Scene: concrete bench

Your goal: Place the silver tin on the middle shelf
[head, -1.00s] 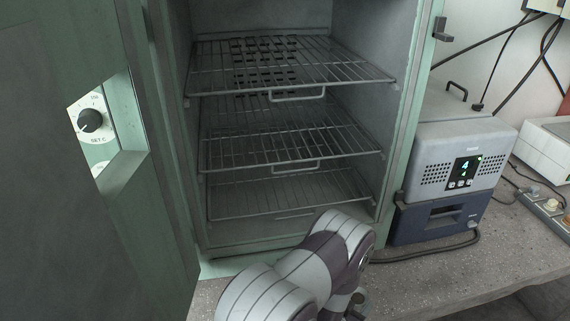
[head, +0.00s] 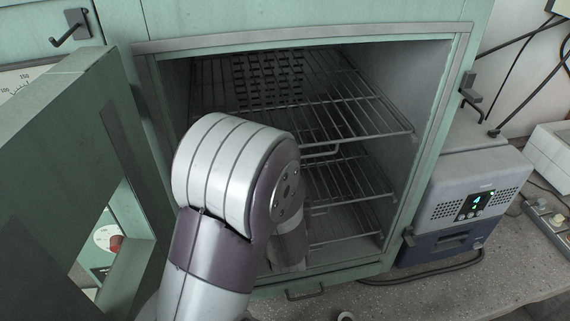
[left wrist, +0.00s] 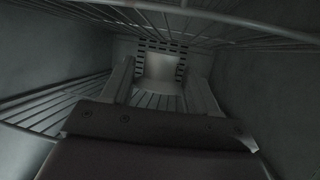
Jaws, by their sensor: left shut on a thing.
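The silver tin (left wrist: 160,68) shows as a pale block between the fingers of my left gripper (left wrist: 160,76), which is shut on it. The gripper is inside the cabinet, with wire rack above and below it in the left wrist view. In the head view my arm hides the gripper and the tin. The middle shelf (head: 352,184) is a wire rack below the top shelf (head: 345,105); my arm covers its left part. I cannot tell whether the tin touches a shelf. My right gripper is out of view.
The green cabinet (head: 448,130) stands open, its door (head: 60,160) swung out at the left. The bottom shelf (head: 340,230) lies under the middle one. A grey and blue instrument (head: 465,200) stands close on the right. The visible shelf parts look empty.

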